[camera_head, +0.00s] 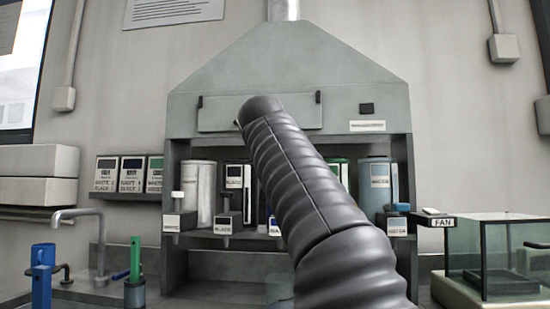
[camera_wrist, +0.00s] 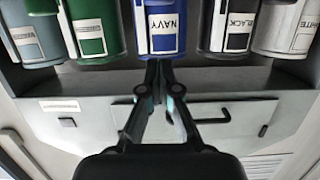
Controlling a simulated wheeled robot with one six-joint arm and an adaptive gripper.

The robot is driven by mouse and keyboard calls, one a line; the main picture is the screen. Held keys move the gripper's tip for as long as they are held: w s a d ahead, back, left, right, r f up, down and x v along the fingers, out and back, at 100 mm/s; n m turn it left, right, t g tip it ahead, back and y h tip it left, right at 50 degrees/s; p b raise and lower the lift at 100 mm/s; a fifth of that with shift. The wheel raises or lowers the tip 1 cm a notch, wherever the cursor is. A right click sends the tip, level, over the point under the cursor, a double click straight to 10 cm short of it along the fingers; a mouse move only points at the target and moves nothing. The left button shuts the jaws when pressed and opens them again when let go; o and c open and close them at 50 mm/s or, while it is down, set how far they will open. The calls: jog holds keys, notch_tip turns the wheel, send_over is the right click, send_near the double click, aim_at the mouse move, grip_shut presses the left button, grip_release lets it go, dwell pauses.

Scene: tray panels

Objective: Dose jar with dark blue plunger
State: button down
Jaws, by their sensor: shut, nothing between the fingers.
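In the head view my arm hides most of that jar's place; a sliver of a pale label with a blue edge (camera_head: 274,227) shows beside the arm. My gripper (camera_wrist: 159,64) is shut and empty, its fingertips close to the navy jar in the picture; whether they touch it I cannot tell. In the head view the gripper is hidden behind the arm.
Other jars share the shelf: white (camera_head: 199,190), black (camera_head: 238,178), green (camera_wrist: 88,28) and grey-blue (camera_head: 378,185). Black (camera_head: 227,216) and white (camera_head: 179,215) dispensers stand in front. The hood (camera_head: 285,75) overhangs. A glass tank (camera_head: 510,255) stands right, a tap (camera_head: 100,245) left.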

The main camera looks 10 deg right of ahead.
jog(key=shift+w+d+f, duration=0.2)
jog(key=shift+w+f, duration=0.35)
jog(key=shift+f, duration=0.25)
jog(key=shift+w+d+f, duration=0.15)
jog(key=shift+w+f, duration=0.4)
jog(key=shift+f, duration=0.3)
jog(key=shift+w+d+f, duration=0.2)
jog(key=shift+w+f, duration=0.35)
jog(key=shift+f, duration=0.25)
jog(key=shift+f+b, duration=1.55)
jog(key=shift+f, duration=0.15)
